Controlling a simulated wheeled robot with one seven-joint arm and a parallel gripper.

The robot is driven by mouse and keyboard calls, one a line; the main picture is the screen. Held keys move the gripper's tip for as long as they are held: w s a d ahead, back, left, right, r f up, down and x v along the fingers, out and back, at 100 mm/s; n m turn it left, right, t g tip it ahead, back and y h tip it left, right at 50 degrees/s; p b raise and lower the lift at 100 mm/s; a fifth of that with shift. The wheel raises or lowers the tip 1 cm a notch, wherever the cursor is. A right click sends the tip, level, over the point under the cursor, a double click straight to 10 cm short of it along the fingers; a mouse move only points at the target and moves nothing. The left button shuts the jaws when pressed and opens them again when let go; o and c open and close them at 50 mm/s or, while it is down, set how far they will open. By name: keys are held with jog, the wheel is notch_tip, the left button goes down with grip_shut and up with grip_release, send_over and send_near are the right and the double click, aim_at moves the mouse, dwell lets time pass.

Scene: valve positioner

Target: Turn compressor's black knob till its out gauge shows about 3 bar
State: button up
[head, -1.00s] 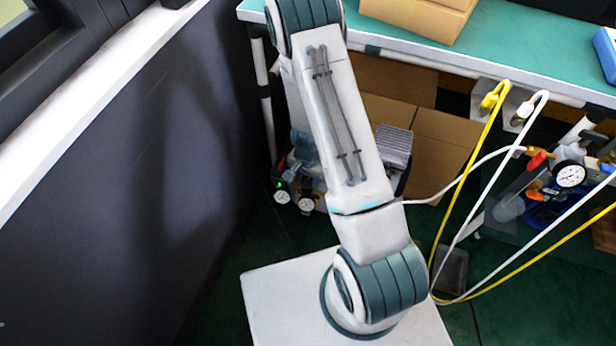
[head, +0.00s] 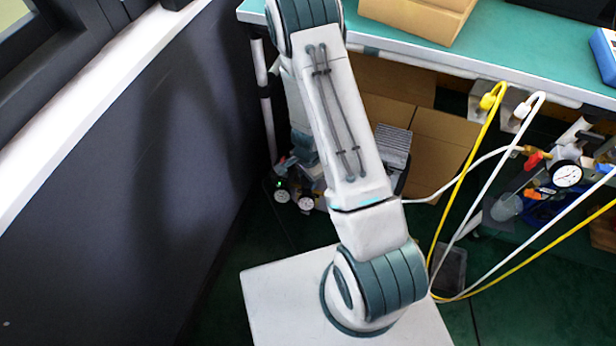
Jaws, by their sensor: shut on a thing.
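The compressor (head: 393,146) stands on the floor under the bench, mostly hidden behind my arm. Two small round white gauges show on its front: a left one (head: 281,196) and a right one (head: 305,204). Their needles are too small to read, and I cannot tell which is the out gauge. My forearm comes down behind my upper arm to just above these gauges. My gripper (head: 284,167) is there, small and partly hidden, shut at the compressor's front. The black knob is hidden or too dark to make out at the jaws.
A dark wall panel (head: 120,180) stands close on the left. The green bench (head: 540,50) is above the compressor, with cardboard boxes (head: 440,140) beneath. Yellow (head: 462,180) and white hoses hang at the right, near another larger gauge (head: 566,174) with a red valve handle.

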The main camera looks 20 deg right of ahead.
jog(key=o, duration=1)
jog(key=shift+c, duration=0.2)
notch_tip(320, 180, up, 14)
jog(key=p, duration=0.6)
jog(key=shift+f, duration=0.1)
